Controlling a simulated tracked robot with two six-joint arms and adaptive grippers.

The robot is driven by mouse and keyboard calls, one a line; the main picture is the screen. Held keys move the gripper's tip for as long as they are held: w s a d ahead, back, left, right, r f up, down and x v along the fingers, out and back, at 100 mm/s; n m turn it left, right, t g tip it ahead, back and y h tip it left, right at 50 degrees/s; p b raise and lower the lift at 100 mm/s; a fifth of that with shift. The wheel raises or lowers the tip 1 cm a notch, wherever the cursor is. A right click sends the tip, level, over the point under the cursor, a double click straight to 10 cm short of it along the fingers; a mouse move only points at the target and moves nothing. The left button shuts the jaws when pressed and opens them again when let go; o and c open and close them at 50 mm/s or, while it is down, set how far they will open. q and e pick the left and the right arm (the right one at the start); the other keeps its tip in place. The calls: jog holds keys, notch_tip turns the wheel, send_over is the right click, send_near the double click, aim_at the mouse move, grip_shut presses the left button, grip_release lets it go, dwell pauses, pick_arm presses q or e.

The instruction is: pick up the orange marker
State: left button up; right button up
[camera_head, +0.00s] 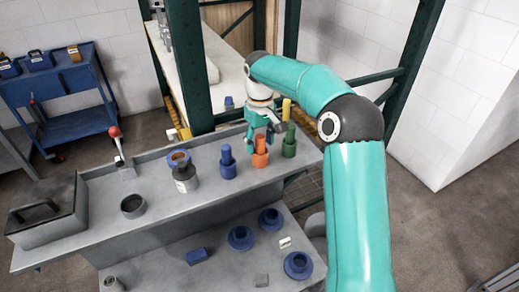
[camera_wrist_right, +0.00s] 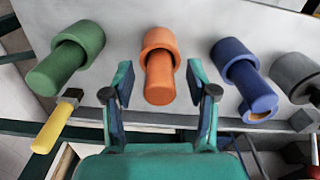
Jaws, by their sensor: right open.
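The orange marker (camera_head: 261,158) stands upright on the grey bench, a narrow cylinder in a wider orange collar. In the right wrist view the orange marker (camera_wrist_right: 159,78) shows between my spread fingers, with gaps on both sides. My right gripper (camera_head: 264,136) is open and empty, coming down over the marker from above and partly covering it in the head view. I cannot tell how far the fingertips are from it in height. My left gripper is not in view.
A blue marker (camera_head: 228,165) stands left of the orange one, and a green marker (camera_head: 289,148) stands right. A yellow-handled tool (camera_wrist_right: 52,128) is near the green one. Blue round parts (camera_head: 242,238) lie on the lower shelf.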

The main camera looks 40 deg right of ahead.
jog(key=shift+c, duration=0.4)
grip_shut()
